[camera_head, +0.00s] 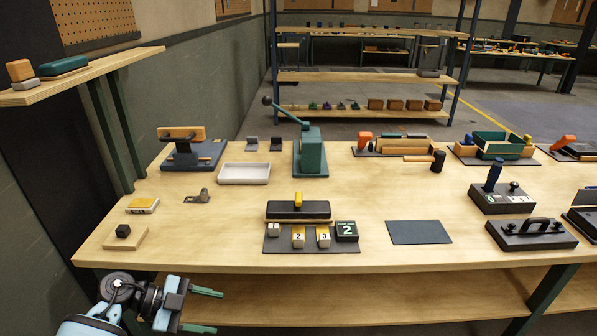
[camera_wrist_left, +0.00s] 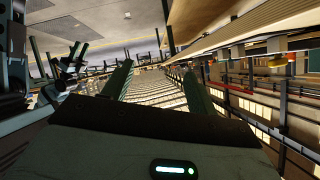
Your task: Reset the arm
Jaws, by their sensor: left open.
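My left gripper (camera_head: 204,310) is at the lower left of the head view, in front of the workbench's front edge and below the tabletop level. Its two green fingers are spread apart with nothing between them. In the left wrist view the fingers (camera_wrist_left: 157,85) also stand apart and empty, with a tilted view of the room beyond. My left arm comes in from the bottom left corner of the head view. My right gripper is in neither view.
The wooden workbench (camera_head: 340,205) holds a green lever press (camera_head: 311,155), a white tray (camera_head: 244,173), a numbered block set (camera_head: 298,237), a dark mat (camera_head: 418,232) and a black-handled plate (camera_head: 530,233). A lower shelf (camera_head: 400,298) runs under the bench. A wall shelf (camera_head: 90,68) is at upper left.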

